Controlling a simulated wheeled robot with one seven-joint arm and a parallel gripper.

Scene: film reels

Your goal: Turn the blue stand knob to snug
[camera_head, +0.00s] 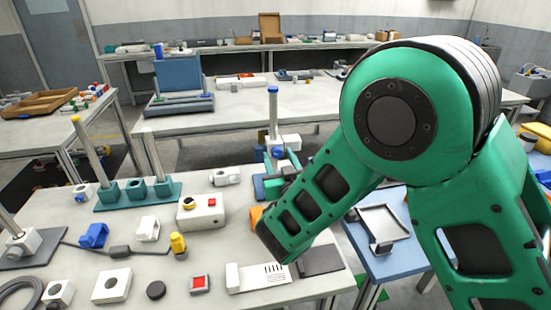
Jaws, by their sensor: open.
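The blue stand knob (277,153) sits low on the front of a pale clamp block on an upright stand. The stand's metal post (273,115) has a blue cap and rises from a blue base (259,187). My gripper (279,160) is small and partly hidden behind my green arm link. Its green parts show close around the knob, and the jaws are open. I cannot tell whether a finger touches the knob. The knob's marking and exact angle are too small to read.
Left of the stand are a white box with a red button (201,213), a teal base with posts (138,194) and several small parts. A white card (258,277) lies at the front. A blue tray table (388,262) is to the right. Another bench (232,112) stands behind.

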